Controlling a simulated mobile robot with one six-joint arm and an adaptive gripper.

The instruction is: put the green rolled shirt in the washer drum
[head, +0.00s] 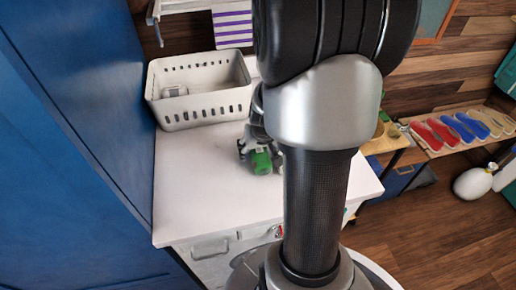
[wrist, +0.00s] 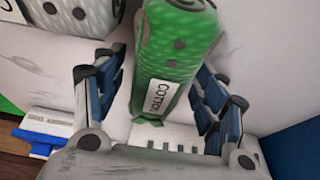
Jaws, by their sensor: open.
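The green rolled shirt (head: 262,162) lies on the white top (head: 200,190), partly hidden by my gripper. In the wrist view the green roll (wrist: 172,50) carries a white label with dark lettering and lies lengthwise between my fingers. My gripper (head: 250,148) is down at the roll, and the wrist view shows my gripper (wrist: 157,78) open, one finger on each side. I see a gap at the left finger; contact at the right finger is unclear. A pale front with a handle (head: 210,247) shows below the top. The drum opening cannot be made out.
A white perforated basket (head: 200,115) holding a small pale item stands behind the roll. A tall blue panel (head: 75,120) borders the top on the left. At right, a low shelf (head: 455,140) carries several coloured items. The top's front left is clear.

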